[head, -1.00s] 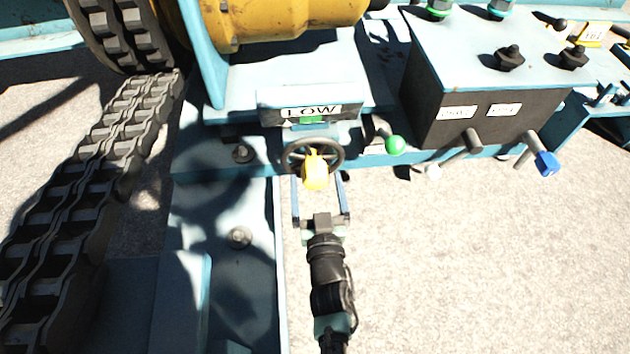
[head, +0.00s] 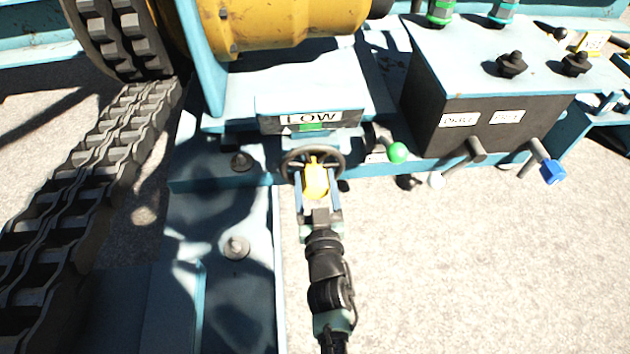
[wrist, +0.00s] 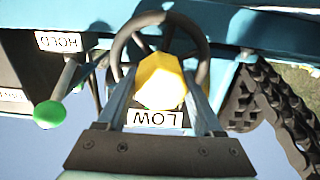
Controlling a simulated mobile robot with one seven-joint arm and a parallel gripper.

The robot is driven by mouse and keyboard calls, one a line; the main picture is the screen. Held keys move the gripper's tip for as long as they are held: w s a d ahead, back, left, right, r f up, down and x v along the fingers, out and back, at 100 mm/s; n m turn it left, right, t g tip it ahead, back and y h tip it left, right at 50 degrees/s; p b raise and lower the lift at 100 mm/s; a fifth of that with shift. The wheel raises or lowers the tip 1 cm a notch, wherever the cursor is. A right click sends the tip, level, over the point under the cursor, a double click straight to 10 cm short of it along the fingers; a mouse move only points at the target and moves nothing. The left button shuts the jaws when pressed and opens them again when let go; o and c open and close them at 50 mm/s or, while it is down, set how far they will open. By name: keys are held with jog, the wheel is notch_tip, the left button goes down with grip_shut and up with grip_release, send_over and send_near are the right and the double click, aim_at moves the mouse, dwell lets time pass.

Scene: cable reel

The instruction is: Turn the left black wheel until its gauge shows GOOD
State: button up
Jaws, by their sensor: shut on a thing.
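A black spoked wheel (head: 337,158) with a yellow knob (head: 316,183) is mounted on the front of the blue frame. Above it the gauge (head: 312,118) reads LOW, with a green patch under the word. My gripper (head: 317,190) reaches up from below, its two fingers on either side of the yellow knob, shut on it. In the wrist view the wheel (wrist: 203,45) shows behind the yellow knob (wrist: 160,82), which sits between my fingers (wrist: 160,108). The LOW label (wrist: 157,119) appears upside down there. The knob hides the wheel's hub.
A green-ball lever (head: 397,152) is close right of the wheel. A dark control box (head: 480,125) with a white-ended lever (head: 437,180) and a blue-ended lever (head: 552,170) stands further right. A heavy chain (head: 95,190) runs along the left. Open ground lies at lower right.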

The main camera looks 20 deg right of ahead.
grip_shut()
jog(key=shift+m+p, duration=0.3)
jog(key=m+p, duration=0.3)
jog(key=shift+r+m, duration=0.15)
jog(key=shift+m, duration=0.15)
jog(key=shift+d+f+m+p, duration=0.1)
jog(key=shift+f+m+p, duration=0.1)
jog(key=shift+m+p, duration=1.35)
jog(key=shift+s+m+b, duration=0.1)
jog(key=shift+m+b, duration=0.25)
jog(key=shift+m, duration=0.2)
jog(key=o, duration=1.1)
grip_release()
